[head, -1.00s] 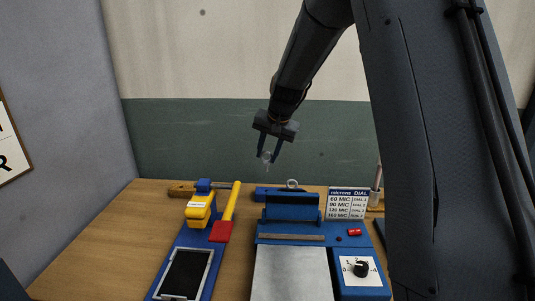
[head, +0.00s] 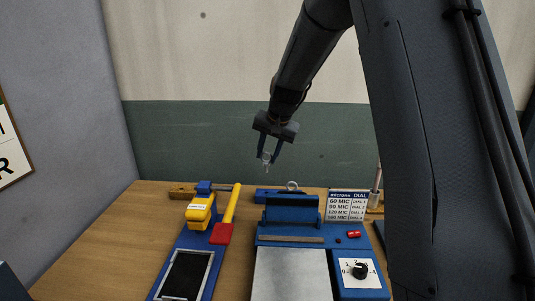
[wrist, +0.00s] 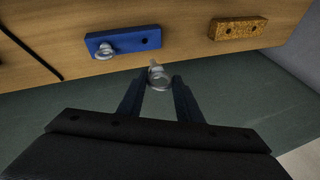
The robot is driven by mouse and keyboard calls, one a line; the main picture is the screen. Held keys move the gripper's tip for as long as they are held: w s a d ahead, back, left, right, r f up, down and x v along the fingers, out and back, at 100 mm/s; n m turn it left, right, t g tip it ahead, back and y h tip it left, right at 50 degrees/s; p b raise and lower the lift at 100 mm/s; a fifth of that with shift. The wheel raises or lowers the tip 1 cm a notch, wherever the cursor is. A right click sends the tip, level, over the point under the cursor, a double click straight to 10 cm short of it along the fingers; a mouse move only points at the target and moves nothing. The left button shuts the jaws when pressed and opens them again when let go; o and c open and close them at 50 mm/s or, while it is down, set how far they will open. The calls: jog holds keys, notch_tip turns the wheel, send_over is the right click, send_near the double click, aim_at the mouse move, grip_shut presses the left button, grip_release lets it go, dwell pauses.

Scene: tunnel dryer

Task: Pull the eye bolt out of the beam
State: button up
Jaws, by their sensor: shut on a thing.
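My gripper (head: 270,160) is shut on a small silvery eye bolt (head: 267,156), held in the air above the back of the table. In the wrist view the held eye bolt (wrist: 157,75) sits between the fingertips, its ring towards the camera, clear of any beam. The blue beam (head: 264,194) lies at the table's back, below and slightly right of the gripper. A second eye bolt (head: 292,185) stands in it. In the wrist view the blue beam (wrist: 128,39) shows that bolt (wrist: 105,50) near one end and an empty hole near the other.
A brown speckled block (wrist: 238,28) with holes lies beside the blue beam. In front stand a blue machine (head: 291,210) with a dial, a sign (head: 347,203) and a blue board (head: 190,251) with yellow and red parts. The wall (head: 220,140) is behind.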

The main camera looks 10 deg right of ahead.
aim_at(268, 163)
jog(key=shift+r, duration=0.1)
jog(key=shift+r+p, duration=1.2)
jog(key=shift+r, duration=0.25)
